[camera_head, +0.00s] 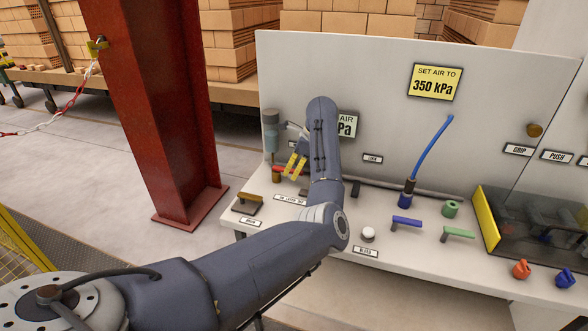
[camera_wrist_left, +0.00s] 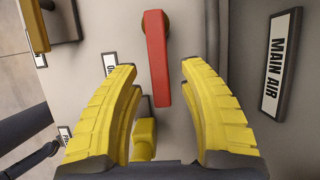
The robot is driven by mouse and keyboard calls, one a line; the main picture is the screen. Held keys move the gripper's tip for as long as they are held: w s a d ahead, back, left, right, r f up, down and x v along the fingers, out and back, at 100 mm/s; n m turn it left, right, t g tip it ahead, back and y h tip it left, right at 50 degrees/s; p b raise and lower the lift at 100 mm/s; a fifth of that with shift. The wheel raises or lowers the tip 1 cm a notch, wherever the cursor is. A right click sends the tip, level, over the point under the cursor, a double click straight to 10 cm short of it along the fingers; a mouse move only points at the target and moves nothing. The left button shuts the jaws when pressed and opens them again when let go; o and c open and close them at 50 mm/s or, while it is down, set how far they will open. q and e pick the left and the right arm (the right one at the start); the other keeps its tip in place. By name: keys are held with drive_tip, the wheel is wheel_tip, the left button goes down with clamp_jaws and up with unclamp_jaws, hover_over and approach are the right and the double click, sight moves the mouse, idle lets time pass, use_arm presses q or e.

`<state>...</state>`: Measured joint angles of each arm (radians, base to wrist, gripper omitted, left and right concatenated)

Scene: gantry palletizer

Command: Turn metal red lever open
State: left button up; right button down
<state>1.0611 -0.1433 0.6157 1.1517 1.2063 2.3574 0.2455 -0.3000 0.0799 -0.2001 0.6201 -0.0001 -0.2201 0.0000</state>
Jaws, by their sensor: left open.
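My right gripper is not in view.
A MAIN AIR label (camera_wrist_left: 281,62) is right of the lever. A yellow knob (camera_wrist_left: 145,130) sits low between the fingers. The bench (camera_head: 300,222) also holds a brown handle (camera_head: 249,198), white button (camera_head: 368,233), blue handle (camera_head: 407,221) and green handle (camera_head: 458,233). A red column (camera_head: 150,110) stands left.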

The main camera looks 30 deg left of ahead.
use_arm(q)
clamp_jaws()
